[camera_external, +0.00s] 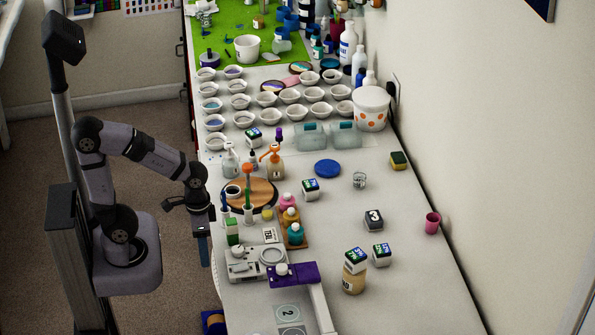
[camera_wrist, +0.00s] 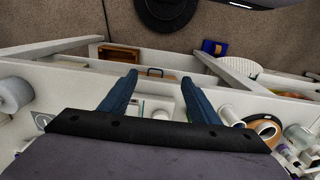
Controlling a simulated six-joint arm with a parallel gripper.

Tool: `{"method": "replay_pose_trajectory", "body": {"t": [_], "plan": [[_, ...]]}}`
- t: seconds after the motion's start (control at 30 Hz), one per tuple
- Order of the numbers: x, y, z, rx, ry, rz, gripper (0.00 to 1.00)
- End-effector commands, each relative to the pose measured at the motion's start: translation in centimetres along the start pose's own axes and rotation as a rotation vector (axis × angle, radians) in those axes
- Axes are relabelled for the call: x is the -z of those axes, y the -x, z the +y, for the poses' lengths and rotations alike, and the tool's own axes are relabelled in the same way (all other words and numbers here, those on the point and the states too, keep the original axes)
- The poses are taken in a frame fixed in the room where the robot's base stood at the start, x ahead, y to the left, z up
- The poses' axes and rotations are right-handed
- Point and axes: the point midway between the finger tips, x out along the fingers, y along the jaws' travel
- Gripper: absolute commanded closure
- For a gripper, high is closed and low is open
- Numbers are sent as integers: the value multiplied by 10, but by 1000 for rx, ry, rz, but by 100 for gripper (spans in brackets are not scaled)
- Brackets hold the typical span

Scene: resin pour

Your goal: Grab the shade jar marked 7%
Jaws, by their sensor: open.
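Several small cube-like jars with blue, green and white labels stand on the white table: one at the back (camera_external: 254,136), one in the middle (camera_external: 310,188), one at the front right (camera_external: 381,254) and one (camera_external: 355,260) on top of a tan jar (camera_external: 353,283). The label print is too small for me to tell which reads 7%. My gripper (camera_external: 203,250) hangs pointing down at the table's left edge, apart from all of them. In the wrist view my gripper (camera_wrist: 159,79) has its two blue fingers wide apart with nothing between them.
A dark block marked 3 (camera_external: 373,219) and a pink cup (camera_external: 432,222) stand at the right. A wooden round board (camera_external: 262,190), pump bottles and a scale-like device (camera_external: 245,263) crowd the near left. A purple-topped stand (camera_external: 293,274) is at the front.

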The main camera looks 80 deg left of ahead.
Motion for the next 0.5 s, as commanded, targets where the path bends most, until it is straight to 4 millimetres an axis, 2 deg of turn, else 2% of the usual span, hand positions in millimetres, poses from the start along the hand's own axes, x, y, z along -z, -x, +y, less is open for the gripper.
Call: {"method": "replay_pose_trajectory", "body": {"t": [0.17, 0.5], "plan": [[2, 28, 0, 2, -3, 5, 44], [48, 35, -24, 97, -198, -22, 44]]}}
